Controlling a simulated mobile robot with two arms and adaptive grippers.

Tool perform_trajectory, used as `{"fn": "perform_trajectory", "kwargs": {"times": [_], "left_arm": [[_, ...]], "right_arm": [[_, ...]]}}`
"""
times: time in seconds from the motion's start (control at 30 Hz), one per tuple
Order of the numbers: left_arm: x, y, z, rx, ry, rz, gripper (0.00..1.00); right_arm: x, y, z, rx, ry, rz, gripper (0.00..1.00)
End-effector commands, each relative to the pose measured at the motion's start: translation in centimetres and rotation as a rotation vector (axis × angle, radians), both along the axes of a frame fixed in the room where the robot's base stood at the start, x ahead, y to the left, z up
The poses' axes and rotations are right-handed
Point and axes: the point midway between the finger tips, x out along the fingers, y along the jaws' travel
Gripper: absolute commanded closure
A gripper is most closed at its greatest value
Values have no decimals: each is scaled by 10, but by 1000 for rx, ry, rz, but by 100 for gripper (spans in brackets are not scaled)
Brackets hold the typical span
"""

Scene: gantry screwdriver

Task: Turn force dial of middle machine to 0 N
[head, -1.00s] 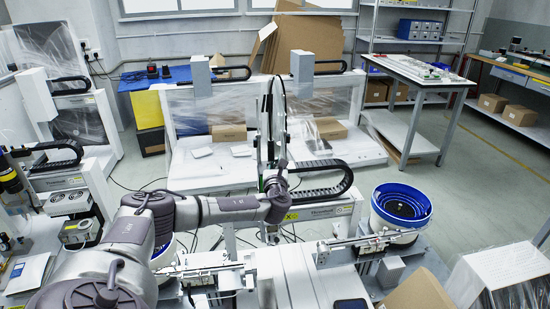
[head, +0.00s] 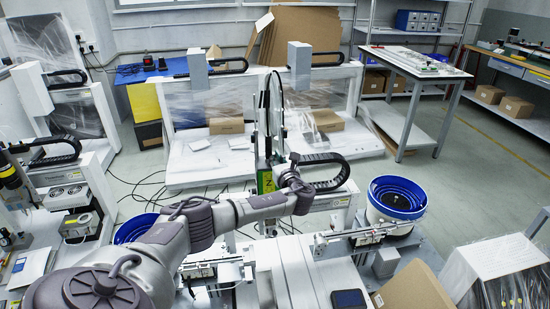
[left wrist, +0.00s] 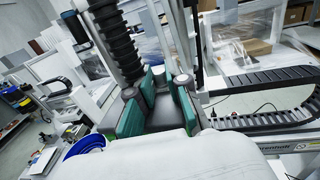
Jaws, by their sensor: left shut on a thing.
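The middle machine is a white gantry with a tall upright, a black cable chain (head: 322,160) and a green and yellow "Z" label (head: 265,181). My left arm reaches across to its upright, and its wrist hides part of the machine in the head view. My left gripper (left wrist: 160,102) shows two teal-padded fingers in the left wrist view, beside the machine's upright and black cable chain (left wrist: 272,78). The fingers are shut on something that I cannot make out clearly. I cannot pick out the force dial or its reading. My right gripper is not in view.
A blue-rimmed bowl feeder (head: 397,198) stands right of the middle machine, and another blue bowl (head: 136,228) is partly behind my arm. A cardboard box (head: 414,288) is at front right. The floor beyond the right bowl is clear.

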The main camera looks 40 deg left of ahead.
Motion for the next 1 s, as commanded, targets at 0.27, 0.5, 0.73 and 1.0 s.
{"fn": "perform_trajectory", "kwargs": {"times": [0.27, 0.5, 0.73, 1.0], "left_arm": [[0, 0, -1, 0, 2, -1, 71], [0, -1, 0, -1, 0, -4, 59], [0, -4, 0, -2, -1, -6, 59], [-19, -35, -2, -3, 1, -6, 59]], "right_arm": [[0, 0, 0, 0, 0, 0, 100], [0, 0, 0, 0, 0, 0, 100], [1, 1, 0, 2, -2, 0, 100], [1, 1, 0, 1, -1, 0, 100]]}}
